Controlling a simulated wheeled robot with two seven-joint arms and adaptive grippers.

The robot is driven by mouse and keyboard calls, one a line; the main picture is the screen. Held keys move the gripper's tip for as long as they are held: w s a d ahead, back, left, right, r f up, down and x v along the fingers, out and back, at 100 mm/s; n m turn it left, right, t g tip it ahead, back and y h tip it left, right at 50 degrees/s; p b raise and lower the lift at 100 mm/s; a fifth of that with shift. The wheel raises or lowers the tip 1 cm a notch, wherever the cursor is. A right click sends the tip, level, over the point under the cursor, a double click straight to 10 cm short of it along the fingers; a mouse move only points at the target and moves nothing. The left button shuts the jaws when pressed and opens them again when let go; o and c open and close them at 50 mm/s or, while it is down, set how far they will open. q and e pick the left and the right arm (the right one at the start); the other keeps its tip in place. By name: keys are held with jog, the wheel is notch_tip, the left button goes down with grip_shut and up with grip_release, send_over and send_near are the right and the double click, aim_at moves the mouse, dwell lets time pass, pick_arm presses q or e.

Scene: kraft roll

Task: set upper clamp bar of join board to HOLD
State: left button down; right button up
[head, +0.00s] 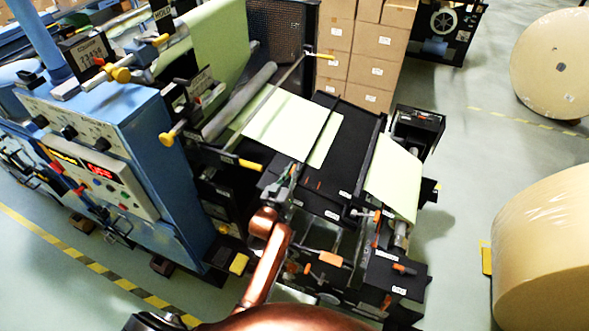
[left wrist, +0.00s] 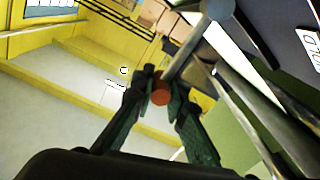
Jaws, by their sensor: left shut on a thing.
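The join board (head: 352,128) is a black sloped panel with small white labels, in the middle of the head view. A thin dark bar (head: 325,137) crosses it over a pale green sheet (head: 283,122). My left gripper (head: 292,172) is at the board's near left edge. In the left wrist view my left gripper (left wrist: 161,88) is shut on an orange-red knob (left wrist: 161,95) at the end of a grey rod (left wrist: 186,56). I cannot tell which bar the rod belongs to. A white label at the right edge is cut off. My right gripper is not in view.
A blue machine cabinet (head: 130,110) with a control panel (head: 85,165) stands left of the board. Orange-handled parts (head: 331,259) lie below the board. Stacked cartons (head: 365,50) are behind. Large paper rolls (head: 545,240) stand on the right, with open floor between.

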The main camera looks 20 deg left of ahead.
pick_arm(q)
jog(key=shift+a, duration=0.1)
jog(key=c, duration=2)
grip_release()
jog(key=shift+o, duration=0.5)
jog(key=s, duration=1.2)
jog(key=shift+a, duration=0.15)
